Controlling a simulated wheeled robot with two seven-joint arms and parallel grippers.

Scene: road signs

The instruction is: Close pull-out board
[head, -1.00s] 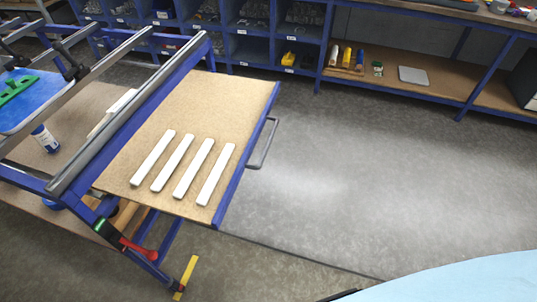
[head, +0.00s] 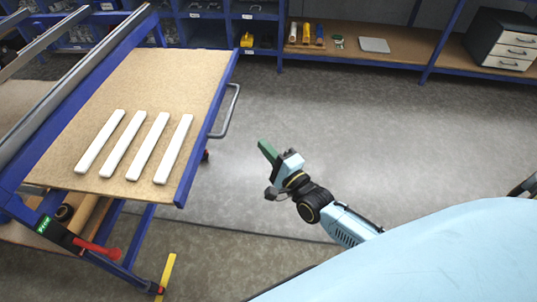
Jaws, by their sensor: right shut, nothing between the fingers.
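The pull-out board (head: 155,80) is a brown panel with a blue front edge. It sticks out from the blue-framed table toward the right. A grey bar handle (head: 229,112) is on its blue edge. Several white strips (head: 148,146) lie side by side on it. My right gripper (head: 267,152) is over the floor to the right of the board, apart from the handle and a little lower in the picture. Its green-tipped fingers look closed and hold nothing. My left gripper is not in view.
The blue table frame (head: 75,85) with grey rails stands on the left. A red lever (head: 97,249) and a yellow foot (head: 167,272) are below the board. Shelves (head: 400,62) line the back. The grey floor (head: 330,120) between is clear.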

